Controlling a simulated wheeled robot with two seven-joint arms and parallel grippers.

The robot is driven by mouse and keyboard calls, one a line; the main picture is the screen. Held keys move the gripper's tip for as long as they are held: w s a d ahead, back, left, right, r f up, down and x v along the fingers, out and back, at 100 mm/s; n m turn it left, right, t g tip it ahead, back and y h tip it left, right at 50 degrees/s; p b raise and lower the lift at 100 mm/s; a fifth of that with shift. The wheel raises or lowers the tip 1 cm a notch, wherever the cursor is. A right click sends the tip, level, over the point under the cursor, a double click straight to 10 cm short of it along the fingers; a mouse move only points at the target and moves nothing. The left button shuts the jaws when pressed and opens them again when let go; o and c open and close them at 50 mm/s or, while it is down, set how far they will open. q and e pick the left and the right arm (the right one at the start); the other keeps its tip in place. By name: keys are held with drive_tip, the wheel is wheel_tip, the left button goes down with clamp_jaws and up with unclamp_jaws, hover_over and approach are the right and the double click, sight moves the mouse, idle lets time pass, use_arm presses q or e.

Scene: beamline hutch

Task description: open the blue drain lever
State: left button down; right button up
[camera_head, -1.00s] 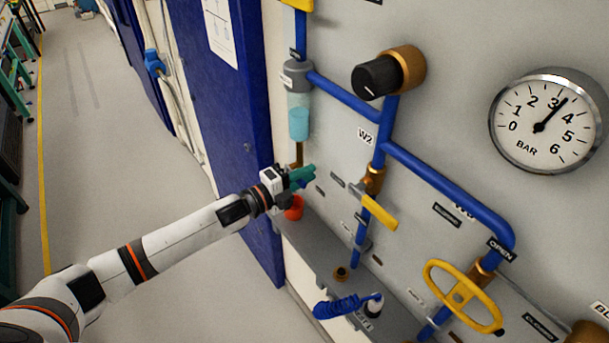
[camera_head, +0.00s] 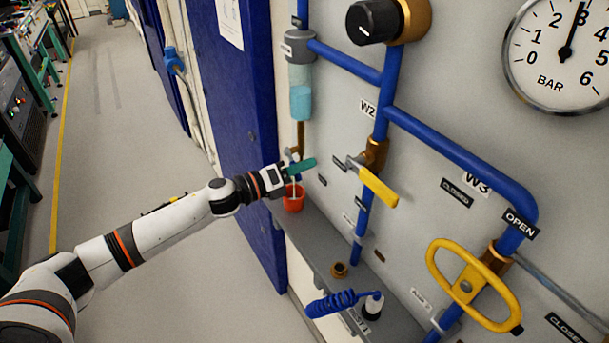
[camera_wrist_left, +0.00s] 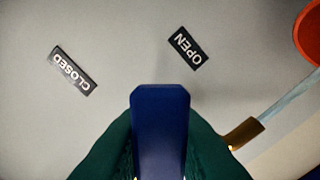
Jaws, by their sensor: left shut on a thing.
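The blue drain lever (camera_wrist_left: 160,125) shows in the left wrist view between the green fingers of my left gripper (camera_wrist_left: 160,150), which is shut on it. The lever's free end points between a CLOSED label (camera_wrist_left: 72,71) and an OPEN label (camera_wrist_left: 187,47), nearer OPEN. In the head view my left gripper (camera_head: 303,170) is at the panel, below the clear blue-tinted filter bowl (camera_head: 300,102); its fingers mostly hide the lever. A brass outlet (camera_wrist_left: 243,134) sits right of the lever. A pale stream runs from it towards an orange cup (camera_head: 294,200). My right gripper is not in view.
A yellow-handled valve (camera_head: 378,187) and a yellow handwheel (camera_head: 472,285) are to the right on blue pipes. The gauge (camera_head: 562,55) reads about 3 bar. A blue door panel (camera_head: 235,110) is left.

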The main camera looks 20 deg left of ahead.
use_arm(q)
drive_tip(key=shift+w+a+f+m+b, duration=0.3)
drive_tip(key=shift+a+m+b, duration=0.1)
drive_tip(key=shift+m+b, duration=1.05)
drive_tip(key=shift+w+a+f+m+b, duration=0.15)
drive_tip(key=shift+w+a+m+b, duration=0.25)
drive_tip(key=shift+m+b, duration=1.1)
drive_tip(key=shift+w+a+f+m+b, duration=0.25)
drive_tip(key=shift+a+m+b, duration=0.2)
drive_tip(key=shift+m+b, duration=1)
drive_tip(key=shift+m+p, duration=0.3)
drive_tip(key=shift+m, duration=0.1)
drive_tip(key=c, duration=1.3)
unclamp_jaws()
drive_tip(key=shift+b+v, duration=3.15)
drive_tip(key=shift+v, duration=2.85)
